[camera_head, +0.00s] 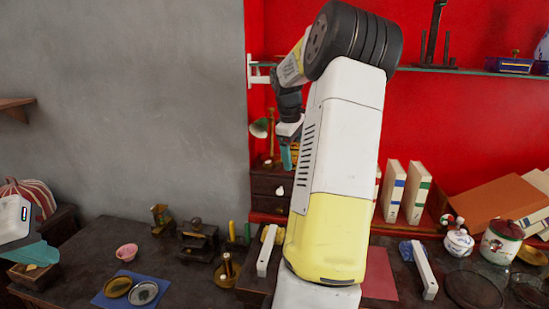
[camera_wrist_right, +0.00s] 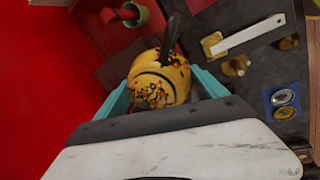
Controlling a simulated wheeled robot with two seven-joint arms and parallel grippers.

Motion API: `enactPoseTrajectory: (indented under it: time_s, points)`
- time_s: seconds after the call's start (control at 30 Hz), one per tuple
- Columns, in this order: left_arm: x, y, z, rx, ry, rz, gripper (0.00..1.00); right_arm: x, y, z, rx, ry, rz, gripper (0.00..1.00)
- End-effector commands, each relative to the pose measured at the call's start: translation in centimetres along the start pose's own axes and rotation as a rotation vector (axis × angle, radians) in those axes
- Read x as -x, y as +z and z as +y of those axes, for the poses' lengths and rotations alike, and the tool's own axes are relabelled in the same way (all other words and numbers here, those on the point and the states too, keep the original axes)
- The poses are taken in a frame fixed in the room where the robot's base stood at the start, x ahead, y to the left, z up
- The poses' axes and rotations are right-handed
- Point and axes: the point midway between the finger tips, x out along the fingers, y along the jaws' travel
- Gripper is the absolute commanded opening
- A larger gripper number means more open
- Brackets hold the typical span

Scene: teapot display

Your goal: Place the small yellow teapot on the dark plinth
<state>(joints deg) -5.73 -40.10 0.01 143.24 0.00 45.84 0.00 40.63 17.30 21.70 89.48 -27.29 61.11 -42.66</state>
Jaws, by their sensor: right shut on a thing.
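The small yellow teapot (camera_wrist_right: 160,82), with a dark handle and an orange floral pattern, is between the teal fingers of my right gripper (camera_wrist_right: 165,95) in the right wrist view. The gripper is shut on it. In the head view my right gripper (camera_head: 288,155) points down, high in front of the wall near the dark drawer cabinet; the teapot is mostly hidden there. My left gripper (camera_head: 32,255) is at the far left edge; its opening is unclear. A dark block (camera_head: 197,242) stands on the table; I cannot tell if it is the plinth.
My right arm blocks the middle of the head view. A pink bowl (camera_head: 126,252), a blue mat (camera_head: 98,300) with two round dishes and a brass bowl (camera_head: 226,274) are on the table. White upright books (camera_head: 393,190) and a lidded jar (camera_head: 500,243) stand right.

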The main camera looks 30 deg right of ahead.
Motion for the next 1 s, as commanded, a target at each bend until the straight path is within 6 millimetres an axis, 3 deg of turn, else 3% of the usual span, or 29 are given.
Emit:
enactPoseTrajectory:
  time_s: [0.2,0.4,0.6,0.83,1.0]
  points:
    - [0.0,0.0,0.0,0.0,0.0,0.0,0.0,-2.2,-1.2,5.4,-0.003,-0.001,0.003,0.28]
    - [0.0,0.0,0.0,0.0,0.0,0.0,0.0,-3.2,-1.9,8.7,-0.002,0.001,0.002,0.28]
    - [0.0,0.0,0.0,0.0,0.0,0.0,0.0,-3.9,-1.9,9.3,0.0,0.0,-0.001,0.28]
    - [0.0,0.0,0.0,0.0,0.0,0.0,0.0,-6.8,-1.9,8.5,0.0,-0.002,-0.001,0.28]
    - [0.0,0.0,0.0,0.0,0.0,0.0,0.0,-6.8,-2.0,8.5,-0.001,0.001,0.0,0.28]
